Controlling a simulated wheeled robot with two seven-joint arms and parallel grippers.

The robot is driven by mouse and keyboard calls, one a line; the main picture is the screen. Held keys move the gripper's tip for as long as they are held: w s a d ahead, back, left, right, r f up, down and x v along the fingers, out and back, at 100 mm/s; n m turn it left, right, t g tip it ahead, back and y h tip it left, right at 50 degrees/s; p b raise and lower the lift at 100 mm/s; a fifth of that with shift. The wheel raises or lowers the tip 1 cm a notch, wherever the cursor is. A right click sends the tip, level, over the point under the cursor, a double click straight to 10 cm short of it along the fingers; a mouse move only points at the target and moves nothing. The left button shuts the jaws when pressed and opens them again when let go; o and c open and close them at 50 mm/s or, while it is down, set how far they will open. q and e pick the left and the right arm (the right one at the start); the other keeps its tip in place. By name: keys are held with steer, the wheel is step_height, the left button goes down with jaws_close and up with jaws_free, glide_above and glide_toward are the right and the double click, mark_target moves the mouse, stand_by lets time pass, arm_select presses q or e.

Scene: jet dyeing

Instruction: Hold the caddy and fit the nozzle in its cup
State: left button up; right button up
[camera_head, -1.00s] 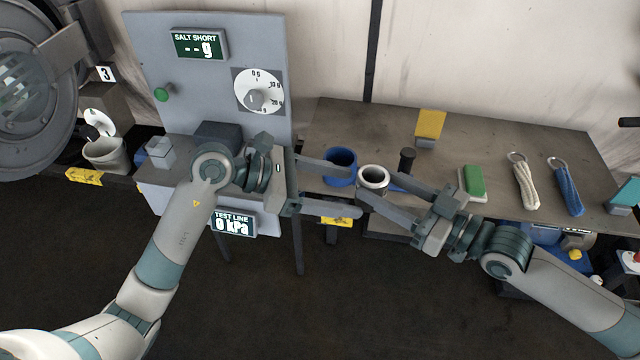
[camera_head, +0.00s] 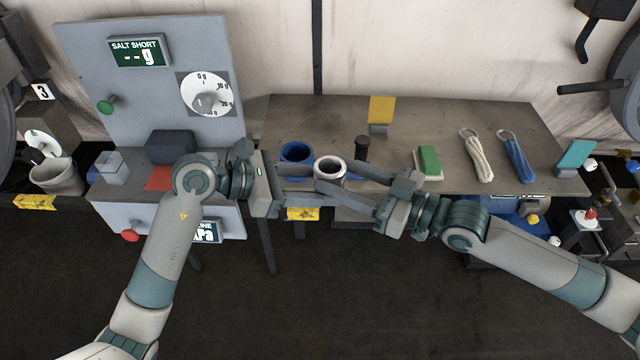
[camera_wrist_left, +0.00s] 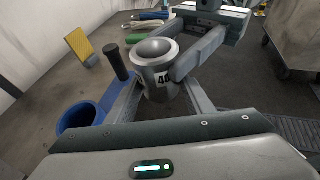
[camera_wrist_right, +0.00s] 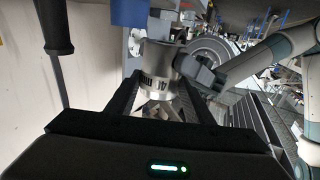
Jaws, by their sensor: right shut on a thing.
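The caddy has a blue cup (camera_head: 296,152) and an upright black handle (camera_head: 361,148); both also show in the left wrist view, the cup (camera_wrist_left: 78,117) left of the handle (camera_wrist_left: 117,62). The grey, round-topped nozzle (camera_head: 329,168) stands upright just right of the cup, outside it. Its label shows in the right wrist view (camera_wrist_right: 158,62). My right gripper (camera_head: 328,184) is shut on the nozzle from the right. My left gripper (camera_head: 312,180) comes from the left, its fingers apart on either side of the nozzle; whether they grip it is unclear.
The panel (camera_head: 150,70) with a dial stands left of the bench (camera_head: 400,120). A green block (camera_head: 428,160), a white rope (camera_head: 478,155) and a blue rope (camera_head: 517,155) lie to the right. A yellow sign (camera_head: 381,110) stands behind.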

arm_select(q)
steer(key=shift+r, duration=0.1)
arm_select(e)
steer(key=o, duration=1.6)
steer(key=shift+s+d+f, duration=0.15)
steer(key=shift+s+d, duration=0.1)
steer(key=shift+d, duration=0.2)
steer(key=v, duration=1.1)
steer(key=shift+r, duration=0.25)
steer(key=shift+w, duration=0.1)
